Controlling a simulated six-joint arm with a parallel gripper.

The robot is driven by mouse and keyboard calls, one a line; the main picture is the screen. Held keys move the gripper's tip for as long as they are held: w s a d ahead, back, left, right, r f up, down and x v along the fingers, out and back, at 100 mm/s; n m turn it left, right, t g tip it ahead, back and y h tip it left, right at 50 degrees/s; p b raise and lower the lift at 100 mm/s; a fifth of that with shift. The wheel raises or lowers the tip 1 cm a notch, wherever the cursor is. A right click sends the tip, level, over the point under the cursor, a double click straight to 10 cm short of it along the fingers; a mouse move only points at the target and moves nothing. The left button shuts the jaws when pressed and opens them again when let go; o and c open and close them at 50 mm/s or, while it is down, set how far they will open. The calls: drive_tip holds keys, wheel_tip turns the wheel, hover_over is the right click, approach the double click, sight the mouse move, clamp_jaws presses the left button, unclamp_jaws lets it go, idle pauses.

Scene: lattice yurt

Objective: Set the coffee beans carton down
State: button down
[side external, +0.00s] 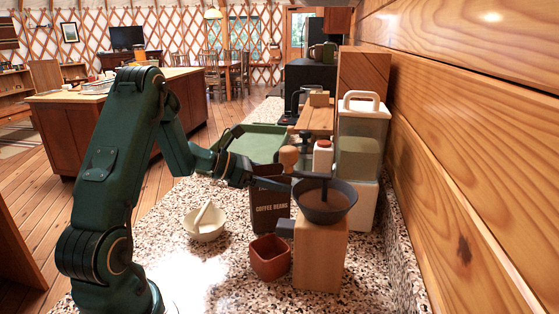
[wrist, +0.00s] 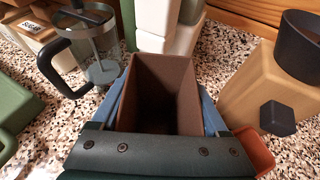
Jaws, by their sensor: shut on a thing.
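The coffee beans carton (side external: 268,212) is dark brown with pale lettering and stands upright behind the small red pot in the side view. In the wrist view the carton (wrist: 165,85) is open at the top, its inside dark; I see no beans in it. My gripper (side external: 262,178) is shut on the carton near its top. In the wrist view the blue fingers of my gripper (wrist: 165,115) press on its left and right sides. The carton's base is partly hidden, so I cannot tell whether it touches the speckled counter (side external: 215,265).
A wooden grinder (side external: 320,260) with a dark hopper and a red pot (side external: 270,258) stand close to the carton. A white bowl (side external: 205,225) is left, a green tray (side external: 257,143) behind. A glass press (wrist: 95,45) and white container (wrist: 180,35) are beyond the carton.

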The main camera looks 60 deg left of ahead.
drive_tip(key=shift+f, duration=0.3)
unclamp_jaws()
drive_tip(key=v, duration=0.5)
idle(0.5)
drive_tip(key=shift+r, duration=0.1)
